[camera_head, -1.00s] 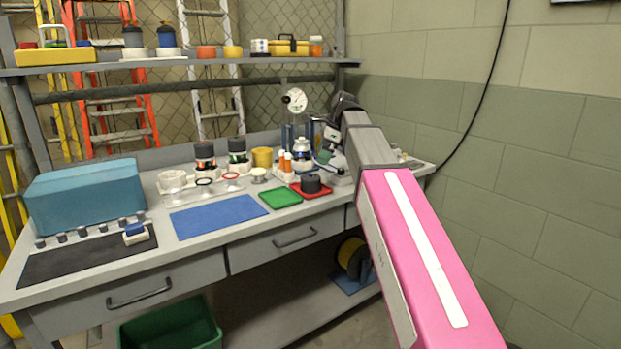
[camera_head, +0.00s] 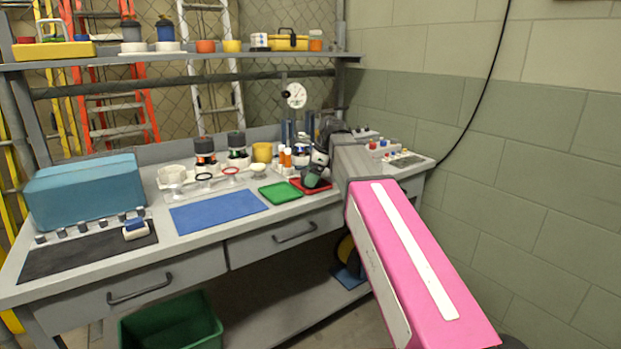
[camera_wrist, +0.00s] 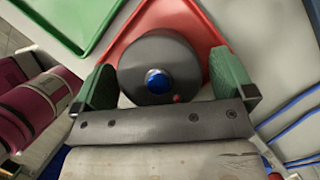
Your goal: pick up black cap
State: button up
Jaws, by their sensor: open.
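The black cap (camera_wrist: 150,50) is a round dark disc with a blue centre, on the red tray (camera_wrist: 205,25) in the wrist view. My gripper (camera_wrist: 163,80) is open, with one green-padded finger on each side of the cap. I cannot tell whether either pad touches it. In the head view my gripper (camera_head: 314,176) is low over the red tray (camera_head: 325,188), and it largely hides the cap there.
A green tray (camera_head: 280,192) lies just left of the red one, with a blue mat (camera_head: 217,212) further left. A dial gauge (camera_head: 295,95) stands behind. A wall is on the right.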

jog(key=shift+a+f, duration=0.1)
jog(key=shift+f, duration=0.2)
jog(key=c, duration=0.9)
jog(key=shift+r, duration=0.15)
